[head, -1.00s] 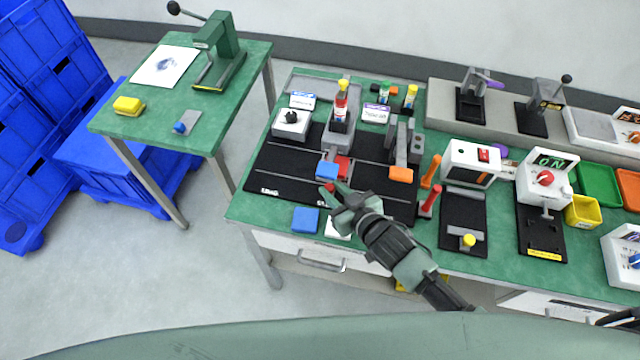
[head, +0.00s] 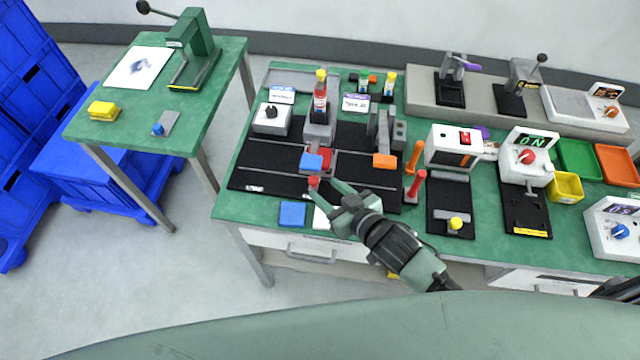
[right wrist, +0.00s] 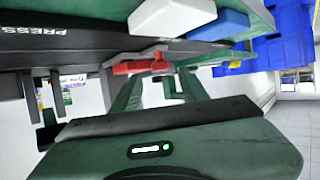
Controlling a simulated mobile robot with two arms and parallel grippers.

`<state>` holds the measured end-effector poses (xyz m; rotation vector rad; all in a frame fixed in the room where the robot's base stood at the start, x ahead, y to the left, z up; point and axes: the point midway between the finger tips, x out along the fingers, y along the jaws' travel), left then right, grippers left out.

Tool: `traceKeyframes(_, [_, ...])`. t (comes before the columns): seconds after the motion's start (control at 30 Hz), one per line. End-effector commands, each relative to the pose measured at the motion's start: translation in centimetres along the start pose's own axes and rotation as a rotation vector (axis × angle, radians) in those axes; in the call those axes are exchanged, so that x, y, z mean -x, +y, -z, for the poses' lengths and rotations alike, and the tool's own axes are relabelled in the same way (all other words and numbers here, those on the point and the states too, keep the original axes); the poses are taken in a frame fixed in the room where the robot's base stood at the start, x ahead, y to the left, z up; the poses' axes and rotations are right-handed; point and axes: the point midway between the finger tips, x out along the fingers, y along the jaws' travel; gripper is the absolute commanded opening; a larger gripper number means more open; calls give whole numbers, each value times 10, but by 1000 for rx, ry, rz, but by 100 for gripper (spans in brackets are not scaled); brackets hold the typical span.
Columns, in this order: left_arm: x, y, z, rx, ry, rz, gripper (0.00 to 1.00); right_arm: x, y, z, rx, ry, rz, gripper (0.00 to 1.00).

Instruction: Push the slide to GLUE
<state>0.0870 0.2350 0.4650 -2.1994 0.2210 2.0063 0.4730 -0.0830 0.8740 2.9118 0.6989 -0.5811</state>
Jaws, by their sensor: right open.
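The black slide base (head: 262,172) lies on the green bench, with printed lettering along its front edge; PRESS (right wrist: 52,30) reads upside down in the right wrist view. A red handle (head: 314,182) shows at its front edge, in line with the blue block (head: 312,162) and red block (head: 320,153) on the base. My right gripper (head: 324,184) is open at this handle, one finger close beside it. In the right wrist view the red handle (right wrist: 140,66) shows just beyond the fingertips; contact cannot be told. My left gripper is not in view.
A grey post with a red-and-white bottle (head: 320,95) stands behind the blocks. An orange block (head: 384,161) sits to the right. A blue pad (head: 292,214) and a white pad (head: 321,219) lie in front. Red and orange posts (head: 415,184) stand at right.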

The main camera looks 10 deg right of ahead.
Motion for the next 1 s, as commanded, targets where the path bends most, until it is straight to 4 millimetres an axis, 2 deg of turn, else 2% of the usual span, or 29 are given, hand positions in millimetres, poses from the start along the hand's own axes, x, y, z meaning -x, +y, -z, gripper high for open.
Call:
traceKeyframes(0.1, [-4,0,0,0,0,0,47,19,0,-2,0,0,0,44])
traceKeyframes(0.3, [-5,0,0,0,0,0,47,33,0,0,0,1,0,44])
traceKeyframes(0.87, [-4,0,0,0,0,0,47,34,0,0,-2,-2,-2,44])
traceKeyframes(1.0, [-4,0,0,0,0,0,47,40,6,-2,-18,-59,-45,44])
